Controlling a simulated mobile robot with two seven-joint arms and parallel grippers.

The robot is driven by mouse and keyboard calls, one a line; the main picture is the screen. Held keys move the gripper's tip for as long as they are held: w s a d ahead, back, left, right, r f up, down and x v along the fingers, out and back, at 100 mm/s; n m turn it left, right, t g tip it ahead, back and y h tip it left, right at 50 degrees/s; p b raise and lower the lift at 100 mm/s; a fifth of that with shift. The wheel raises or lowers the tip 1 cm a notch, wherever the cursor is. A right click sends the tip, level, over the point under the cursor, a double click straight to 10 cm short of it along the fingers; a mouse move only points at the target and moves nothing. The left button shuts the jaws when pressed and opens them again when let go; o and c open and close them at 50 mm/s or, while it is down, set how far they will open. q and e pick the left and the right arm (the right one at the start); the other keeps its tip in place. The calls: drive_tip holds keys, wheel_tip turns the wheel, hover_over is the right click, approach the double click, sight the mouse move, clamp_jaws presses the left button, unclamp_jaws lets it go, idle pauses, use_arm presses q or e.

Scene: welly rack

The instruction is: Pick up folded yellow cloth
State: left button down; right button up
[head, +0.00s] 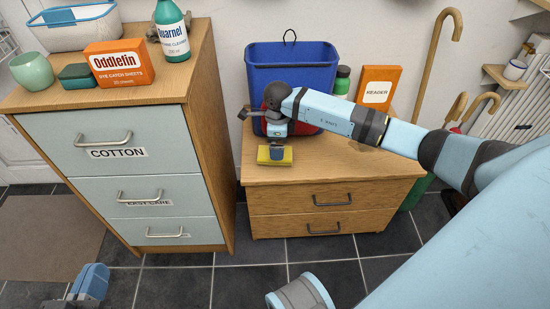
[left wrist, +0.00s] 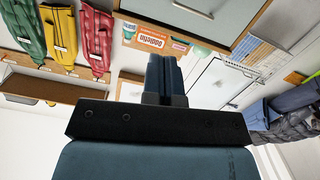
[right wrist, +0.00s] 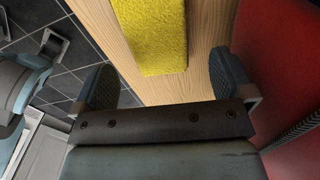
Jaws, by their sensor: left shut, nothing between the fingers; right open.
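The folded yellow cloth (head: 287,158) lies on the low wooden drawer cabinet (head: 360,170), near its front left edge. It also shows at the top of the right wrist view (right wrist: 152,35). My right gripper (head: 277,150) points down over it in the head view and hides its middle. In the right wrist view the right fingers (right wrist: 165,80) are wide apart, with bare wood between them and the cloth just beyond. My left gripper (head: 92,275) is low at the bottom left of the head view. Its fingers are shut and empty in the left wrist view (left wrist: 165,75).
A blue bin (head: 290,60) stands behind the cloth. A red object (right wrist: 275,80) is close beside my right gripper. A green bottle (head: 342,80) and an orange box (head: 378,88) stand to the right. A taller drawer unit (head: 95,130) is at the left.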

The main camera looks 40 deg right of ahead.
drive_tip(key=f+b, duration=0.2)
drive_tip(key=f, duration=0.1)
drive_tip(key=f+b, duration=0.1)
drive_tip(key=shift+w+a+f, duration=0.1)
drive_tip(key=shift+a+f, duration=0.25)
drive_tip(key=shift+a, duration=0.05)
drive_tip(key=shift+f, duration=0.25)
drive_tip(key=shift+r, duration=0.1)
drive_tip(key=c, duration=1)
use_arm(q)
drive_tip(key=shift+w+a+r+m+t+h, duration=0.15)
drive_tip(key=shift+w+a+m+t, duration=0.1)
drive_tip(key=shift+w+m, duration=0.2)
drive_tip(key=shift+w+a+r+m+t+h, duration=0.1)
drive_tip(key=shift+w+a+m+t+h, duration=0.15)
drive_tip(key=shift+m, duration=0.3)
use_arm(e)
drive_tip(key=shift+o, duration=0.2)
